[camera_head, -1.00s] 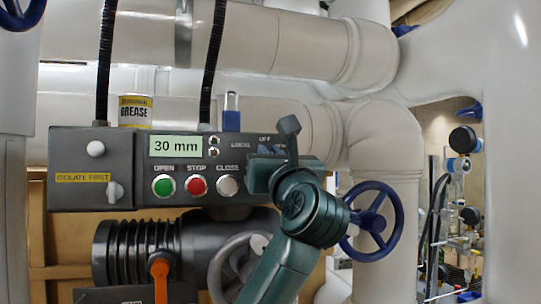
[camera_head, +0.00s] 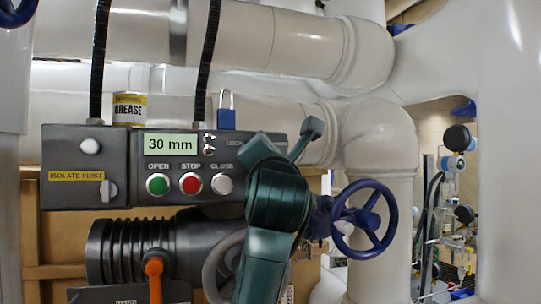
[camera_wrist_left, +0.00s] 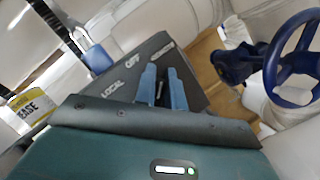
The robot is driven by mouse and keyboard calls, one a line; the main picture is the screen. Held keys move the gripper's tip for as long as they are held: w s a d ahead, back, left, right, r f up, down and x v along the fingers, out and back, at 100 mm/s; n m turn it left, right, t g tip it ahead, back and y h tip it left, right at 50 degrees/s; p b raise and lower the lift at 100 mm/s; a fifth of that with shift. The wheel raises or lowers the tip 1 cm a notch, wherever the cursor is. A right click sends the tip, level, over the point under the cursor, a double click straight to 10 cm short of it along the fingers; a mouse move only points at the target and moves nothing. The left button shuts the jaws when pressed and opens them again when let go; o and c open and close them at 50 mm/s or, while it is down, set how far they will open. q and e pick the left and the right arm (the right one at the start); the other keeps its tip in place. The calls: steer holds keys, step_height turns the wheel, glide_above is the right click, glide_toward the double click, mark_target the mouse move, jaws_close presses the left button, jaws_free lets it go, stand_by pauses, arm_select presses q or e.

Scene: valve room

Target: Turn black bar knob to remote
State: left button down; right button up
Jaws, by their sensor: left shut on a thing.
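The control box (camera_head: 130,140) has a 30 mm display and green, red and white buttons. Its right end is largely hidden by my left arm's dark green wrist (camera_head: 277,195). In the left wrist view, my left gripper (camera_wrist_left: 162,88) has its blue fingers at the panel, shut on the black bar knob (camera_wrist_left: 160,94). Only a dark sliver of the knob shows between the fingers, so its exact pointing is unclear. The LOCAL (camera_wrist_left: 113,88) and OFF (camera_wrist_left: 133,60) labels show, with a third, blurred label to their right. My right gripper is not in view.
A blue handwheel (camera_head: 364,220) stands close right of my wrist. A blue padlock (camera_head: 227,112) and a grease can (camera_head: 129,108) are at the box's top edge. Black hoses rise from the box. An orange lever (camera_head: 155,275) is below, and large pale pipes lie behind.

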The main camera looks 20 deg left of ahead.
arm_select(q)
steer(key=shift+w+d+f+m+h, duration=0.1)
steer(key=shift+m+h, duration=0.15)
steer(key=shift+m, duration=0.45)
steer(key=shift+f+m+h, duration=0.1)
steer(key=shift+m+h, duration=0.15)
steer(key=shift+m, duration=0.45)
steer(key=c, duration=1.5)
jaws_free()
steer(key=b+v, duration=0.1)
steer(key=v, duration=0.3)
steer(key=b+v, duration=0.2)
steer(key=v, duration=0.2)
steer(key=b+v, duration=0.1)
steer(key=v, duration=0.4)
steer(key=shift+r, duration=0.3)
steer(key=shift+s+d+f, duration=0.1)
steer(key=shift+s, duration=0.15)
